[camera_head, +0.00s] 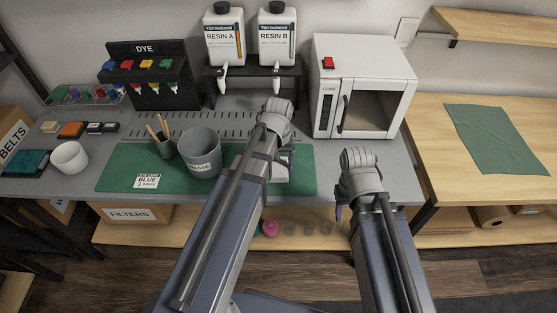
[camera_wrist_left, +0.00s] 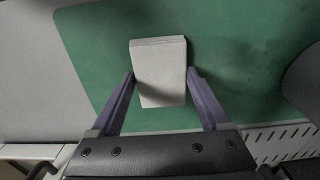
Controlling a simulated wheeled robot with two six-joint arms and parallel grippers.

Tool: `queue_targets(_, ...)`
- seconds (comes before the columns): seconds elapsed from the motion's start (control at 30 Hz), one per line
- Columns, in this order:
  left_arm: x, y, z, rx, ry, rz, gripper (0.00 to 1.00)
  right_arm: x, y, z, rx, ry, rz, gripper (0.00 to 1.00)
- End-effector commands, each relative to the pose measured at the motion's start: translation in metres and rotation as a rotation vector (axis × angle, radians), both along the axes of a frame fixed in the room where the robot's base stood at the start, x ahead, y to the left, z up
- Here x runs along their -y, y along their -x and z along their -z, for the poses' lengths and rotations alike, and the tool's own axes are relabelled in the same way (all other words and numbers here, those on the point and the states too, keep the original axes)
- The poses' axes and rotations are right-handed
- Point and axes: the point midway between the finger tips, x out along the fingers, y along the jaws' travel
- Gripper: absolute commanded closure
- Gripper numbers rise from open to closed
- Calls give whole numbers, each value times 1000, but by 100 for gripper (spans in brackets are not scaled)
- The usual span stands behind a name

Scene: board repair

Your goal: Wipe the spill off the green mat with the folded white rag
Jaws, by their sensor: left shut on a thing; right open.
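The folded white rag (camera_wrist_left: 160,88) is between the fingers of my left gripper (camera_wrist_left: 160,73), which is shut on it over the green mat (camera_wrist_left: 100,40). In the head view the rag (camera_head: 283,174) shows in part beside my left forearm, over the right part of the mat (camera_head: 305,172). I cannot tell whether it touches the mat. A dark patch (camera_wrist_left: 258,58) lies on the mat beside the rag in the left wrist view; whether it is spill or shadow is unclear. My right gripper (camera_head: 342,203) is open and empty near the bench's front edge, its fingers mostly hidden.
Resin bottles (camera_head: 225,38) and a white curing oven (camera_head: 362,87) stand behind. The right bench holds a green cloth (camera_head: 495,139).

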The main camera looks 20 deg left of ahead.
Motion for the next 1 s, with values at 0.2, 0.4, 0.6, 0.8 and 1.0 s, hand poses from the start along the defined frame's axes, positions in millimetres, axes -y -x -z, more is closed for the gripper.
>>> queue_targets(0.2, 0, -1, -1, 1, 0, 0, 65, 0, 0, 0, 0, 0, 0, 50)
queue_targets(0.4, 0, -1, -12, 1, 0, 0, 65, 0, 0, -12, 0, 0, 0, 50)
queue_targets(0.6, 0, -1, -32, 1, 0, 0, 65, 0, 0, -32, 0, 0, 0, 50)
queue_targets(0.8, 0, -1, -51, 1, 0, 0, 65, 0, 0, -51, 0, 0, 0, 50)
queue_targets(1.0, 0, -1, -62, 1, 0, 0, 65, 0, 0, -62, 0, 0, 0, 50)
